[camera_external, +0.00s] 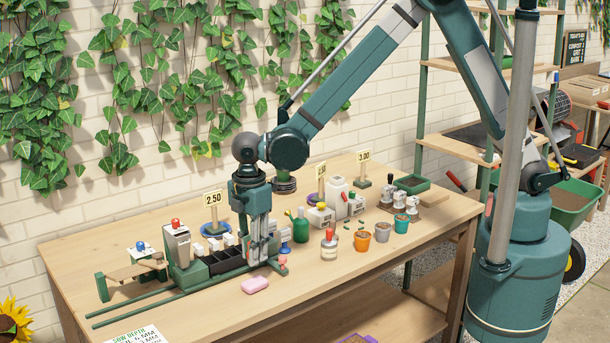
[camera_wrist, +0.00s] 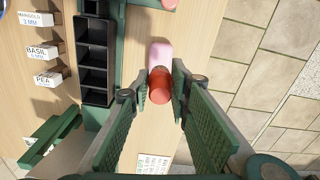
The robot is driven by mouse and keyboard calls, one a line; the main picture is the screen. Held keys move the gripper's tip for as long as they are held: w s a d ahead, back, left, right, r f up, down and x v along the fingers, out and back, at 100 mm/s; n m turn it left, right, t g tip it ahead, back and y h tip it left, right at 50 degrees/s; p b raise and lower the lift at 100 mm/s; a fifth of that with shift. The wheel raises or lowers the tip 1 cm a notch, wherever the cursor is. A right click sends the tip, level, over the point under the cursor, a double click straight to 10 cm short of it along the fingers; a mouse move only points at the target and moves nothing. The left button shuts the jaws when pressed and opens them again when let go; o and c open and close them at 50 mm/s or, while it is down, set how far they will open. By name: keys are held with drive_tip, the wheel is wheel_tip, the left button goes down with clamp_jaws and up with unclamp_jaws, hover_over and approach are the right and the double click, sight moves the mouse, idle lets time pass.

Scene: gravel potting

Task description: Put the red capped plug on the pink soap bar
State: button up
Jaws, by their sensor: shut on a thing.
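The red capped plug (camera_wrist: 160,86) sits between the fingertips of my gripper (camera_wrist: 164,82) in the wrist view, its round red top facing the camera. My gripper is shut on it. The pink soap bar (camera_wrist: 160,52) lies just past the plug, and the plug covers its near end in that view. In the external view the soap bar (camera_external: 255,285) lies flat on the table, near the front edge. My gripper (camera_external: 263,262) points down just behind and above it there. The plug cannot be made out in the external view. Whether plug and soap touch cannot be told.
A black compartment tray (camera_wrist: 95,62) and a green rail fixture (camera_external: 160,300) stand left of the soap. Seed boxes (camera_wrist: 45,52) lie further left. Pots (camera_external: 362,240) and a red-topped tin (camera_external: 329,250) stand to the right. Bare table surrounds the soap's front side.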

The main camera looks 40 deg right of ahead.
drive_tip(key=shift+f, duration=0.8)
drive_tip(key=shift+f, duration=0.1)
drive_tip(key=shift+f, duration=1.75)
drive_tip(key=shift+f, duration=0.15)
drive_tip(key=o, duration=0.8)
drive_tip(key=shift+b, duration=0.3)
wheel_tip(320, 180, up, 12)
drive_tip(key=shift+r+p, duration=0.15)
drive_tip(key=shift+p, duration=0.4)
